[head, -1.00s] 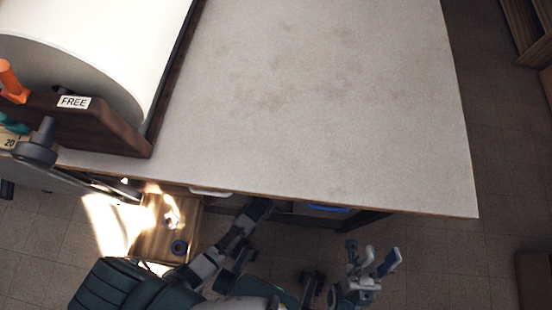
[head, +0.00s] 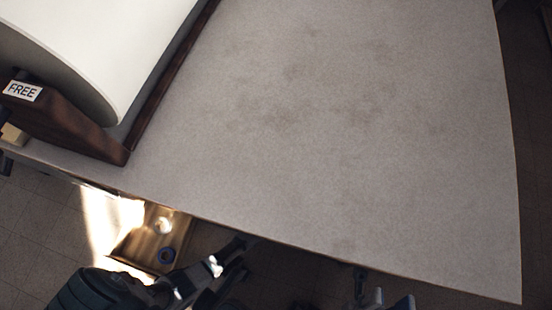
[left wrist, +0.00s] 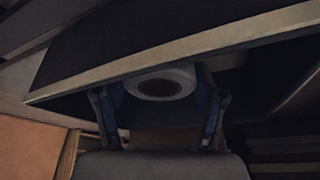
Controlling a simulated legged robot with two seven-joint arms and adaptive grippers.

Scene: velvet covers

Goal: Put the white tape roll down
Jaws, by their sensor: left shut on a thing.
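The white tape roll (left wrist: 184,80) is between the two fingers of my left gripper (left wrist: 158,86) in the left wrist view. The gripper is shut on it, below the pale edge of a board. Its dark hole faces the camera. In the head view my left arm reaches to the bench edge, and the bench top hides the gripper and the roll.
The grey bench top (head: 330,150) is bare except for a large white roll (head: 100,50) in a dark wooden stand labelled FREE. Below the bench edge, a sunlit wooden box (head: 138,245) holds a white ring (head: 163,225) and a blue ring (head: 166,254).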

